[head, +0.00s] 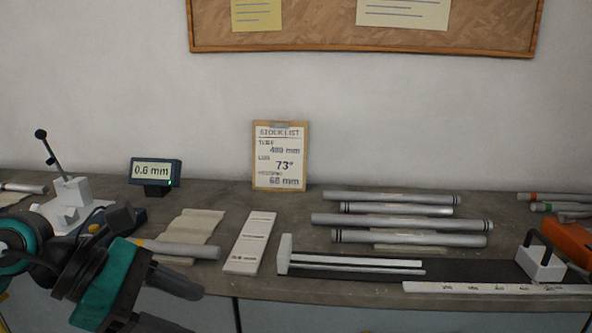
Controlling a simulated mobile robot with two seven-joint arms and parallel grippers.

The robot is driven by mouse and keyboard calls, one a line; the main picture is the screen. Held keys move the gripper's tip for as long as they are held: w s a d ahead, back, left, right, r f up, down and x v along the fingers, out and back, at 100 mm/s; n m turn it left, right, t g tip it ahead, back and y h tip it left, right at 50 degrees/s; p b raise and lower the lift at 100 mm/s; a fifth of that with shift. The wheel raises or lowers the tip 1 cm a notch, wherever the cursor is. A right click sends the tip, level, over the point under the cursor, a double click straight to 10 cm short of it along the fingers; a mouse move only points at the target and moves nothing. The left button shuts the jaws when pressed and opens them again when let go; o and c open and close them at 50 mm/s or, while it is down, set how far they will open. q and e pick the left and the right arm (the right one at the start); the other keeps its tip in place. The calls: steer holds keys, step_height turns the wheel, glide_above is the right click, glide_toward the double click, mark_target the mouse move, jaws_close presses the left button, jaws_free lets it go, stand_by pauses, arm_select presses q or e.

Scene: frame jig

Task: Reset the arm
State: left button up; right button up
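My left arm (108,285), teal and black, comes in at the lower left, in front of the bench. My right arm and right gripper do not show.
Several grey tubes (400,222) lie at the bench's middle, behind a dark jig with a white stop (284,254) and ruler (490,288). A clamp (541,262) and orange tool (570,243) stand right. A gauge (155,171) reads 0.6 mm; a stock list (280,155) leans on the wall.

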arm_select(q)
steer(key=d+r+n+t+h, duration=0.3)
steer(key=d+n+h, duration=0.3)
steer(key=n+h, duration=0.4)
steer(key=w+a+f+n+t+y+p, duration=0.1)
steer(key=a+f+n+t+y, duration=0.2)
steer(key=n, duration=0.5)
steer(key=w+a+f+n+t+y, duration=0.1)
steer(key=w+f+n+t+y, duration=0.15)
steer(key=n+t, duration=0.4)
steer(key=w+a+f+n+t+y+p, duration=0.1)
steer(key=a+f+n+t+y, duration=0.2)
steer(key=n, duration=0.7)
steer(key=s+f+n+g+y, duration=0.3)
steer(key=s+f+n, duration=0.3)
steer(key=f, duration=0.6)
steer(key=s+a+f+n+g+y, duration=0.1)
steer(key=s+f+n+g+y, duration=0.3)
steer(key=f+n, duration=0.6)
step_height(320, 180, down, 3)
steer(key=shift+s+r+y, duration=0.2)
steer(key=shift+s+y, duration=1.05)
